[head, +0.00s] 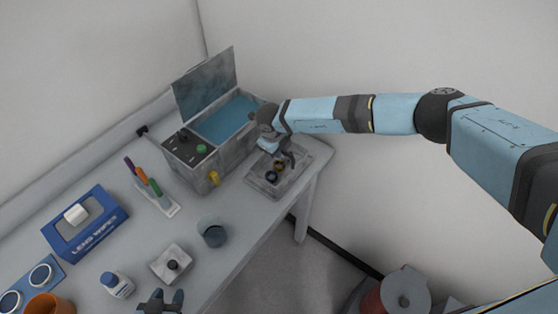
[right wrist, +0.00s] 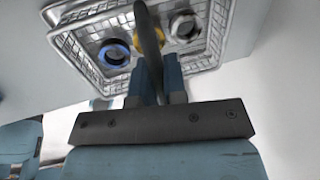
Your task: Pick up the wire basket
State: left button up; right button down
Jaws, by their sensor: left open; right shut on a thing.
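The wire basket (head: 266,181) is at the far right end of the table in the head view, partly hidden by my right gripper (head: 284,158). In the right wrist view the basket (right wrist: 97,27) shows its mesh floor and wire rim, with a blue ring (right wrist: 114,54), a yellow ring and a grey ring in it. My right gripper (right wrist: 158,84) is shut on the basket's dark upright handle (right wrist: 147,25). I cannot tell whether the basket touches the table. My left gripper (head: 161,300) is open and empty at the bottom edge of the head view.
A grey bath with blue liquid (head: 228,120) and a raised lid (head: 205,82) stands left of the basket. A pen holder (head: 158,196), blue wipes box (head: 86,224), dark cup (head: 212,232), small block (head: 171,265) and white bottle (head: 117,285) stand on the table (head: 230,205).

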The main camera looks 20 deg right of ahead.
pick_arm(q)
jog(key=r+p, duration=0.3)
jog(key=shift+s+a+p, duration=0.15)
jog(key=shift+s+p, duration=0.1)
jog(key=shift+p, duration=0.05)
pick_arm(e)
notch_tip(320, 180, up, 6)
jog(key=shift+r, duration=0.2)
pick_arm(q)
jog(key=shift+w+f+b, duration=0.15)
jog(key=shift+f+b, duration=0.3)
jog(key=shift+f, duration=0.1)
jog(key=shift+w+f+b, duration=0.15)
jog(key=shift+w+b, duration=0.05)
jog(key=shift+b, duration=0.15)
pick_arm(e)
notch_tip(320, 180, up, 14)
jog(key=shift+f, duration=0.2)
pick_arm(q)
jog(key=shift+s, duration=0.15)
